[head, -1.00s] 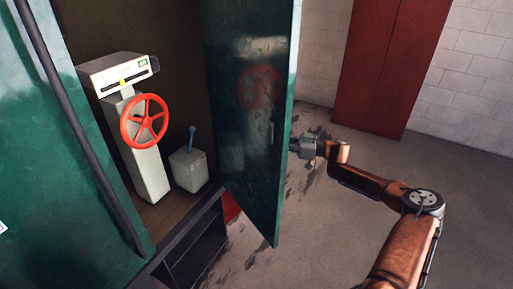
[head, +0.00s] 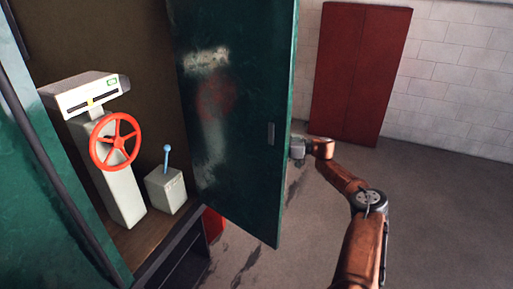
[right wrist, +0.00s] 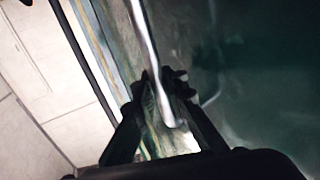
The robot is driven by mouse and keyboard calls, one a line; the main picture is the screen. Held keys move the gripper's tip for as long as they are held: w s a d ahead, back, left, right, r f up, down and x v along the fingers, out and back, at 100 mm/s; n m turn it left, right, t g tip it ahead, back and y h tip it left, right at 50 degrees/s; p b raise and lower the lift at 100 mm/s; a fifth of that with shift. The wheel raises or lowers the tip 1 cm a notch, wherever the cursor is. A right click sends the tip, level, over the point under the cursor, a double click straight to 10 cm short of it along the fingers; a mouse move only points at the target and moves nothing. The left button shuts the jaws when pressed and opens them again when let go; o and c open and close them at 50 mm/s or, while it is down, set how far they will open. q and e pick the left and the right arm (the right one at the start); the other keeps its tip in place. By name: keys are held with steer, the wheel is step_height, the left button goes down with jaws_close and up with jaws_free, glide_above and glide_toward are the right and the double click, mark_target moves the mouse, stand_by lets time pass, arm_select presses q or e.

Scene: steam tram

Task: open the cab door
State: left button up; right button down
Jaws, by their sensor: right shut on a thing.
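The green cab door (head: 232,120) stands wide open in the head view, its inner face toward me and a small grip plate (head: 271,134) near its free edge. My right gripper (head: 297,150) is at the outer side of that edge, partly hidden behind the door. In the right wrist view, the dark fingers of my right gripper (right wrist: 160,88) are closed around a pale metal bar handle (right wrist: 146,38) on the green door (right wrist: 250,70). My left gripper is not in view.
Inside the cab are a white control stand (head: 120,190) with a red handwheel (head: 115,142) and a grey box (head: 166,190) with a blue-knobbed lever. A dark step (head: 185,262) lies below the doorway. A red cabinet (head: 358,75) stands by the white wall. Floor to the right is clear.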

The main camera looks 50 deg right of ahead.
steer(key=shift+s+f, duration=0.1)
steer(key=shift+f, duration=0.1)
steer(key=c, duration=2.4)
jaws_free()
steer(key=o, duration=0.4)
steer(key=shift+s+d+r, duration=0.1)
steer(key=shift+s, duration=0.05)
steer(key=shift+o, duration=0.2)
steer(key=v, duration=1.1)
steer(key=shift+s+d, duration=0.2)
steer(key=shift+d, duration=0.05)
